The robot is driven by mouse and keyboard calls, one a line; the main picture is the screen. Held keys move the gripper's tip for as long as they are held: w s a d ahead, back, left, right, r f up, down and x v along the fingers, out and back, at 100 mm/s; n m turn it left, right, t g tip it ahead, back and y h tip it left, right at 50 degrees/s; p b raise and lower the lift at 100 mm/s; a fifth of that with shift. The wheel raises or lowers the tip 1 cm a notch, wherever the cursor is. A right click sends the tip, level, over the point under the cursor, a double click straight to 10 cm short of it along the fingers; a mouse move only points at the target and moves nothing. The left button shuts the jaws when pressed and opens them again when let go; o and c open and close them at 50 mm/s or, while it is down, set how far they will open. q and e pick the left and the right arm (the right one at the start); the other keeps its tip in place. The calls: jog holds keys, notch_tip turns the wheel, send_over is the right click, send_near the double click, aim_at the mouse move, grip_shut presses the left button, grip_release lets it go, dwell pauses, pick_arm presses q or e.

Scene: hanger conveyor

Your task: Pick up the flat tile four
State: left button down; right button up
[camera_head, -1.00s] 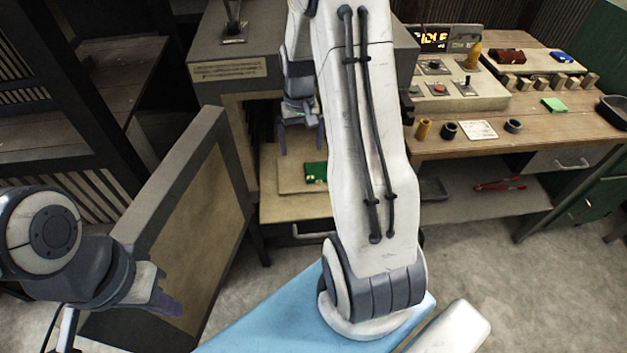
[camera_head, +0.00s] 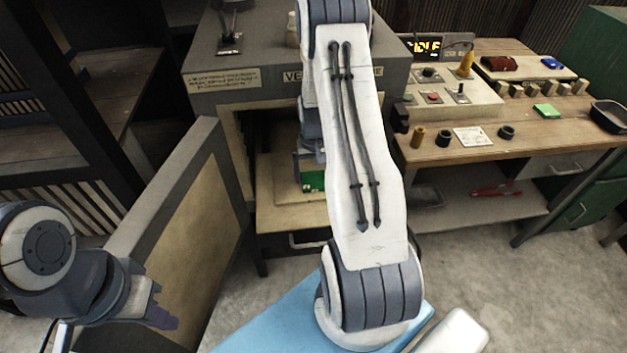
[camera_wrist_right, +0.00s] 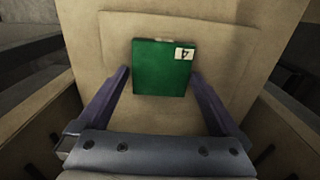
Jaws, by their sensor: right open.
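The flat tile four is a green square tile (camera_wrist_right: 160,75) with a white label marked 4 at one corner. It lies on a pale board (camera_wrist_right: 225,50) inside the open cabinet. In the head view the tile (camera_head: 313,182) is partly hidden by my right arm. My right gripper (camera_wrist_right: 162,85) is open, with one purple finger on each side of the tile's near part; I cannot tell if either finger touches it. My left gripper (camera_head: 165,312) is at the lower left, away from the tile; its jaw gap is not clear.
The cabinet's open door (camera_head: 175,210) stands left of the opening. The cabinet top (camera_head: 265,50) is above the board. At right, a wooden workbench (camera_head: 540,130) holds a control box (camera_head: 455,100), small cylinders, another green piece (camera_head: 547,111) and a black tray (camera_head: 609,115).

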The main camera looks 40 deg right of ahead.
jog(key=shift+c, duration=0.3)
jog(key=c, duration=1.2)
jog(key=shift+o, duration=0.2)
jog(key=shift+r, duration=0.2)
